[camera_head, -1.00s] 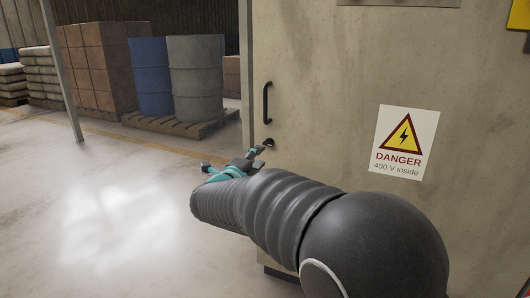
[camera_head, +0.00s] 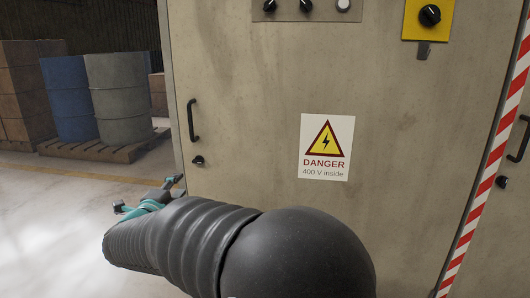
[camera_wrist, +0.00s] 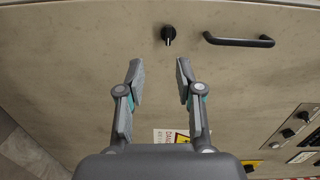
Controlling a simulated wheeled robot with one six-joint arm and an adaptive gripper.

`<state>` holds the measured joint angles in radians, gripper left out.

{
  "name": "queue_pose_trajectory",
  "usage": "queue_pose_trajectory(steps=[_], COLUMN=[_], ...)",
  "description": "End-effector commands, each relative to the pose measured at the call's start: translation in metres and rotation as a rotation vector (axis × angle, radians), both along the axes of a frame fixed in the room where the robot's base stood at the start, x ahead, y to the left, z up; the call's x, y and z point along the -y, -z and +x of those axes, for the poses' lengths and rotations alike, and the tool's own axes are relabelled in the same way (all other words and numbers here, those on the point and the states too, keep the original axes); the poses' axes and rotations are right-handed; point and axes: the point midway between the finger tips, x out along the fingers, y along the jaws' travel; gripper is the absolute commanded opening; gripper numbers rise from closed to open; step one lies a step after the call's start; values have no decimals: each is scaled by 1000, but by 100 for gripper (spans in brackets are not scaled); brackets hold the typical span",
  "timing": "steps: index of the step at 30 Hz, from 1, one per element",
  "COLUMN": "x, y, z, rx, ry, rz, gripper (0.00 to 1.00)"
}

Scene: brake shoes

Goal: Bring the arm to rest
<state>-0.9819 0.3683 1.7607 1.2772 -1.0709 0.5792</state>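My gripper (camera_head: 147,194) is at the lower left of the head view, past my dark arm, in front of the grey cabinet's (camera_head: 255,120) left edge. In the wrist view my gripper (camera_wrist: 160,70) is open, its two fingers apart with only the cabinet door (camera_wrist: 85,60) behind them. Nothing is held. The gap between fingertips and door cannot be told exactly. My arm hides the cabinet's lower part in the head view.
The door has a black handle (camera_head: 193,120), a round lock knob (camera_head: 198,161) and a danger sign (camera_head: 326,147). A yellow switch plate (camera_head: 428,18) is at upper right. Barrels (camera_head: 118,98) on a pallet (camera_head: 100,150) stand back left. Floor (camera_head: 50,215) at left is clear.

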Motion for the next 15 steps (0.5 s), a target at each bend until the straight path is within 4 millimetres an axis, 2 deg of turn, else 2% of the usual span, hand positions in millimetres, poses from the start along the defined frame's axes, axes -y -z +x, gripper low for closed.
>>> queue_pose_trajectory(steps=[2, 5, 6, 9, 13, 15], x=[-22, -54, -67, -86, -81, -65], y=[10, 38, 52, 73, 87, 90], z=[-2, -13, -21, -48, -81, -97], rx=[-35, -95, -118, -162, -211, -237], ry=[-104, -292, -373, -572, -800, -907], rz=[-59, -190, -252, -395, -577, -678], gripper=[35, 35, 35, 35, 35, 35])
